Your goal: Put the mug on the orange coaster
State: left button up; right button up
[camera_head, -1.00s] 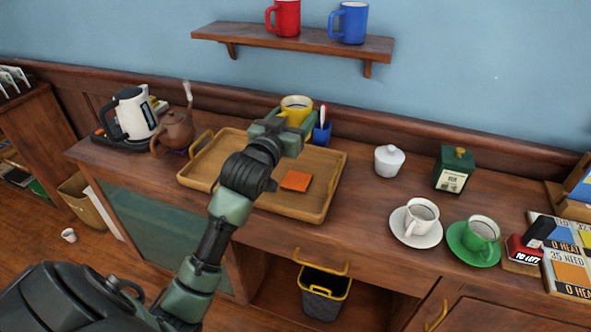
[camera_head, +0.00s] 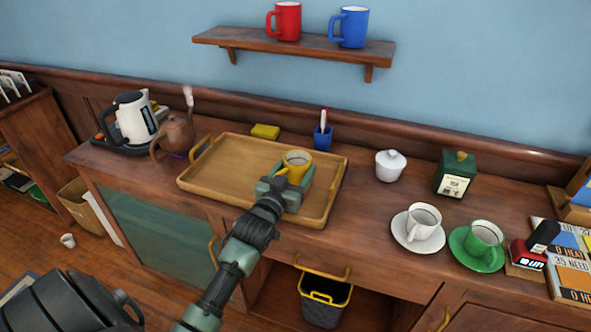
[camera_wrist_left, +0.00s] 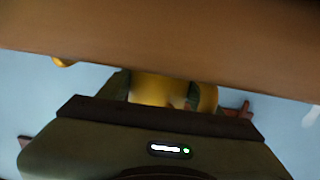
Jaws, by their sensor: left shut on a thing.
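The yellow mug (camera_head: 297,160) is over the right part of the wooden tray (camera_head: 226,163) in the head view, upright, with dark contents. My left gripper (camera_head: 284,187) is shut on it from the front side. The mug also shows in the left wrist view (camera_wrist_left: 165,90), partly covered by the gripper (camera_wrist_left: 160,98). The orange coaster is hidden behind the mug and my gripper. I cannot tell whether the mug touches it. My right gripper is not in view.
A teapot (camera_head: 175,136) and kettle (camera_head: 134,118) are at left. A white sugar bowl (camera_head: 390,164), white cup (camera_head: 422,220) and green cup (camera_head: 485,237) are at right.

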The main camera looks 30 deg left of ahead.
pick_arm(q)
jog(key=o, duration=1.7)
jog(key=s, duration=0.4)
jog(key=s+d, duration=0.1)
jog(key=s, duration=0.3)
jog(key=s+d, duration=0.1)
jog(key=s, duration=0.2)
jog(key=shift+s+d+r+b, duration=0.1)
jog(key=shift+s+d+b, duration=0.05)
jog(key=shift+s+b, duration=0.25)
